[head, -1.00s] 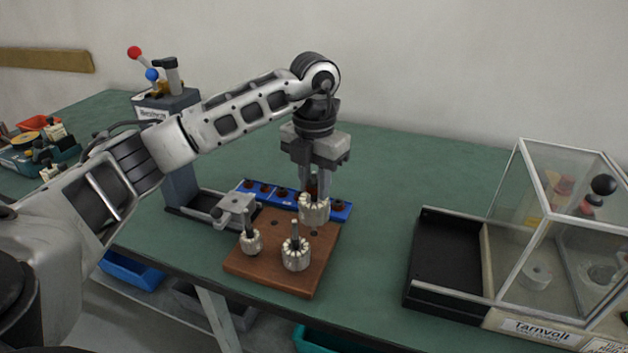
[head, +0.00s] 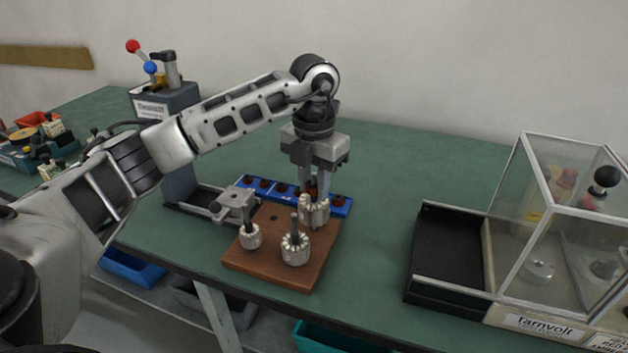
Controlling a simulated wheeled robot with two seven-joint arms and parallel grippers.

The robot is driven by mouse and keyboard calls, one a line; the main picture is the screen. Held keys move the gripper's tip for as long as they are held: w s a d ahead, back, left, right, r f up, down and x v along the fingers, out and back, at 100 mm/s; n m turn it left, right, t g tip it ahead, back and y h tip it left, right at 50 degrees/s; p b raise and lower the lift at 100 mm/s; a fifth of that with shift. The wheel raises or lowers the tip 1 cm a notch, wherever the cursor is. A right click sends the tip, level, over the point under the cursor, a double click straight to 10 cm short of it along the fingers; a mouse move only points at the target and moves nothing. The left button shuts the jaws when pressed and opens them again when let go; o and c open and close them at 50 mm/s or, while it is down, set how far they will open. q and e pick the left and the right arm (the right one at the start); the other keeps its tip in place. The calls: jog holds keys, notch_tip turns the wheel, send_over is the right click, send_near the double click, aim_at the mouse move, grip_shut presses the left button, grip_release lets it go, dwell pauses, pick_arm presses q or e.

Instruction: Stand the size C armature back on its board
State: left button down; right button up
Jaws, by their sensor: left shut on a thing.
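My left gripper (head: 314,195) points straight down and is shut on the shaft of an armature (head: 315,214), a pale toothed core that looks upright. The armature is at the back right of the brown wooden board (head: 270,268). I cannot tell whether its shaft end is in a hole there. Two other armatures stand on the board: a larger one (head: 295,249) at the front and a smaller one (head: 250,236) at the left. A dark empty hole (head: 273,217) shows near the board's back. My right gripper is out of view.
A blue rack (head: 342,208) with several dark round items lies just behind the board. A grey machine (head: 167,104) with red and blue knobs stands at the left. A black tray (head: 447,250) and clear-walled tester (head: 560,230) stand right. The green table between is clear.

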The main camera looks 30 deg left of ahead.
aim_at(313, 174)
pick_arm(q)
jog(key=shift+f+b, duration=0.35)
jog(key=shift+f, duration=0.25)
dwell(0.3)
jog(key=c, duration=1.1)
grip_release()
jog(key=shift+o, duration=0.2)
jog(key=shift+r+p, duration=1.8)
jog(key=shift+r, duration=0.45)
